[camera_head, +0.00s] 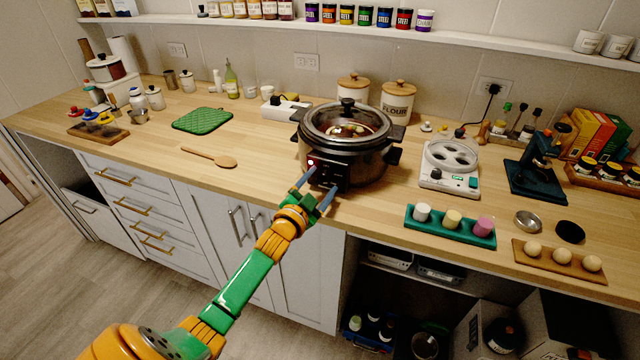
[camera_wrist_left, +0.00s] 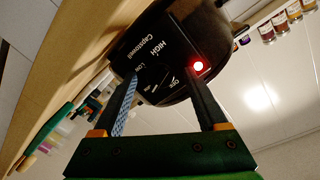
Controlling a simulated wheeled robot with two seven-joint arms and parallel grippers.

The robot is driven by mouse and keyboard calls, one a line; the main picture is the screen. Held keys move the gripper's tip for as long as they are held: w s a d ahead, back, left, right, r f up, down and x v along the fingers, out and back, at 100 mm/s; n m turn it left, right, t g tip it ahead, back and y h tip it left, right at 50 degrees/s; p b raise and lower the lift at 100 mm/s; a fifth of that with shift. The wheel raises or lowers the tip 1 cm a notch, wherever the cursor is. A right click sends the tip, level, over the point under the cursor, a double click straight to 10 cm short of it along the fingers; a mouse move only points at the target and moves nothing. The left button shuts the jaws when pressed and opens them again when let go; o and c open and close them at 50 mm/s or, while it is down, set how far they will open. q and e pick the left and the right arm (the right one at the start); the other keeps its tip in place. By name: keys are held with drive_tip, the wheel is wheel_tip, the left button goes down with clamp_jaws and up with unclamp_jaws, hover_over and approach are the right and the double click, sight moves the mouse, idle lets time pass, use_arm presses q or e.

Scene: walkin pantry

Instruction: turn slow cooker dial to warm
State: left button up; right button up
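The slow cooker (camera_head: 372,168) stands near the counter's front edge, a dark pot with a glass lid and a black control panel facing me. In the left wrist view its panel shows the black dial (camera_wrist_left: 156,76), with labels HIGH, LOW and OFF readable around it and another too small to read. A red light (camera_wrist_left: 198,66) glows beside the dial. My left gripper (camera_head: 318,188) is open just in front of the panel; in the wrist view its two fingers lie on either side of the dial, with a gap between. I cannot tell whether they touch the panel. My right gripper is not in view.
A wooden spoon (camera_head: 210,157) and green mat (camera_head: 203,120) lie left of the cooker. A white appliance (camera_head: 448,181) and a teal tray (camera_head: 413,233) with several coloured pieces sit to the right. Canisters (camera_head: 397,98) stand behind. Counter around the spoon is clear.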

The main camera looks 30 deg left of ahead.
use_arm(q)
drive_tip(key=s+d, duration=0.1)
drive_tip(key=s, duration=0.6)
drive_tip(key=shift+r, duration=0.15)
